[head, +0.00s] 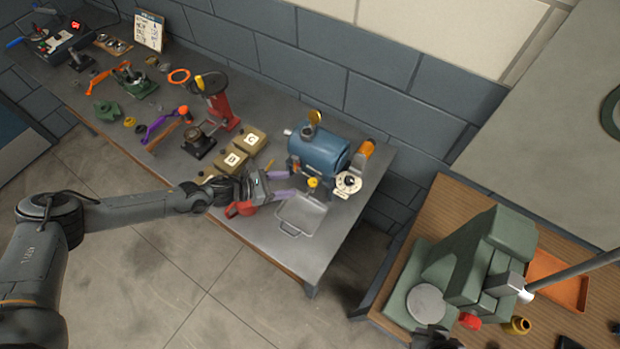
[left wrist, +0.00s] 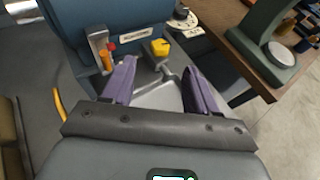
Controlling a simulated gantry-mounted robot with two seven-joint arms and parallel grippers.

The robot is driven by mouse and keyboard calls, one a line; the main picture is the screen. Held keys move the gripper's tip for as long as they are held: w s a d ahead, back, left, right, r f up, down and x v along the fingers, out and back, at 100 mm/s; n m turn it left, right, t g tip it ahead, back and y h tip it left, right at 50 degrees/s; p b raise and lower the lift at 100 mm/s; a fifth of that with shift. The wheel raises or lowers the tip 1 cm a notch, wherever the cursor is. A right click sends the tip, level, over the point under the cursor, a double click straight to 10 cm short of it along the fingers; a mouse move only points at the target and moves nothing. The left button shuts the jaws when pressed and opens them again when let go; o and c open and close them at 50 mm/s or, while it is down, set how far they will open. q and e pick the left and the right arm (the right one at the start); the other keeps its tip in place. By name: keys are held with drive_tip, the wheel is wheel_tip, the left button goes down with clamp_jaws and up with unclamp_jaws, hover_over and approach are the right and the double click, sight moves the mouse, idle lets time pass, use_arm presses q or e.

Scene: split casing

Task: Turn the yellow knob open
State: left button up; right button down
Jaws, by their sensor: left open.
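The yellow knob (head: 313,182) sits low on the front of the blue cylindrical casing (head: 318,152) on the grey bench. In the left wrist view the knob (left wrist: 160,47) shows beyond the fingertips, roughly between them. My left gripper (head: 288,184) is open and empty, its two purple fingers pointing at the casing front just left of the knob. The fingers also show in the left wrist view (left wrist: 158,68), apart from each other and short of the knob. No fingers of my right gripper show.
A metal tray (head: 300,216) lies below the knob at the bench edge. A small orange-red fitting (left wrist: 106,58) stands left of the knob. A white dial (head: 348,184) is at its right. Lettered boxes (head: 232,160) stand left. A green press (head: 468,265) is on the wooden table.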

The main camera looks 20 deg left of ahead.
sight(312, 181)
use_arm(q)
drive_tip(key=x, duration=0.8)
drive_tip(key=shift+p, duration=0.3)
drive_tip(key=shift+c, duration=0.4)
drive_tip(key=c, duration=1)
